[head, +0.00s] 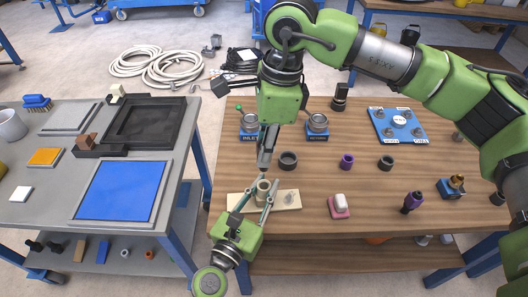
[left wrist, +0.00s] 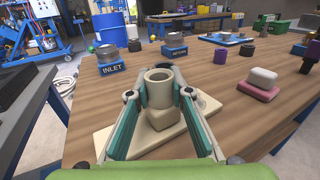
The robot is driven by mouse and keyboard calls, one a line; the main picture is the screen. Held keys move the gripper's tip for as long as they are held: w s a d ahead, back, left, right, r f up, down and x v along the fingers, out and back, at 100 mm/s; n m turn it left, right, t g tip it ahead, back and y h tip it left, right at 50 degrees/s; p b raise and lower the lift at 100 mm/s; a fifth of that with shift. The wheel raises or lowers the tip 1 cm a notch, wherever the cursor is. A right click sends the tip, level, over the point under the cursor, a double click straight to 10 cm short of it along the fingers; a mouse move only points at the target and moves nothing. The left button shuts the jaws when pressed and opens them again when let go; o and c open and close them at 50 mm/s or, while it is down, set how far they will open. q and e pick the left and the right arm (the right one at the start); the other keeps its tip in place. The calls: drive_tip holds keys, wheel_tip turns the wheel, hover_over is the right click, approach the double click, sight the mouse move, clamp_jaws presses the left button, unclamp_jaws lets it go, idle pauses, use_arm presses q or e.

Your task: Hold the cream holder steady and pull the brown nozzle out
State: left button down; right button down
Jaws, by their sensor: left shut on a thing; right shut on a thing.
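The cream holder (head: 263,184) is an upright hollow tube on a cream base plate on the wooden table. In the left wrist view its tube (left wrist: 158,88) has an open top. My left gripper (head: 254,197) is shut around the tube; its fingers (left wrist: 158,92) touch both sides. My right gripper (head: 264,170) points down above the holder in the head view, its fingers close together on a small thing, taken as the brown nozzle, mostly hidden by the fingers. My right gripper is outside the left wrist view.
Blue-based INLET (head: 249,124) and RETURN (head: 317,124) fittings stand behind. A black ring (head: 288,160), purple ring (head: 346,161) and pink block with a white top (head: 339,206) lie to the right. A grey table (head: 60,222) with a blue panel stands left across a gap.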

drive_tip(key=shift+r, duration=0.55)
wheel_tip(320, 180, up, 11)
drive_tip(key=shift+d, duration=0.45)
idle(0.3)
use_arm(q)
drive_tip(key=c, duration=2.2)
unclamp_jaws()
drive_tip(key=shift+r, duration=0.15)
use_arm(e)
drive_tip(key=shift+r, duration=0.15)
use_arm(q)
drive_tip(key=shift+r+p, duration=0.5)
drive_tip(key=shift+p, duration=0.2)
use_arm(e)
drive_tip(key=shift+r, duration=0.5)
